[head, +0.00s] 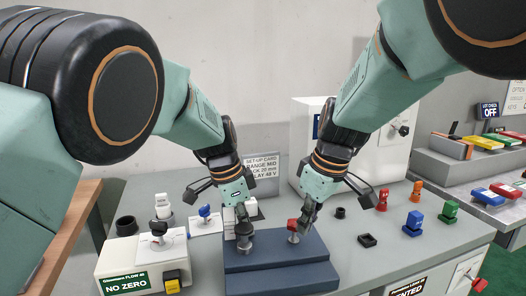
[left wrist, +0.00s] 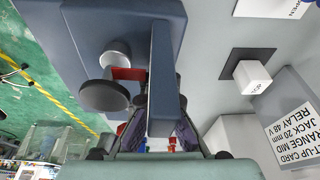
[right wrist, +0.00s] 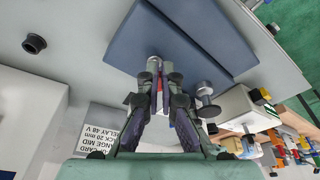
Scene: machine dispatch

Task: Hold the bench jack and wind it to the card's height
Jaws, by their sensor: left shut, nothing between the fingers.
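The dark blue two-level block (head: 275,277), which looks like the bench jack, lies on the grey bench in the head view. A grey round-headed post (head: 244,240) and a red-topped grey post (head: 293,231) stand on it. My left gripper (head: 241,216) is shut and empty above the grey post; its fingers (left wrist: 162,112) are partly behind a blue plate in the left wrist view. My right gripper (head: 304,222) is low at the red-topped post; its fingertips (right wrist: 162,68) show close together there, and whether they grip is unclear. The set-up card (head: 262,172) reads "JACK 20 mm".
A white cabinet (head: 312,128) stands behind. At left are a "NO ZERO" box (head: 138,268) and a black ring (head: 127,226).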

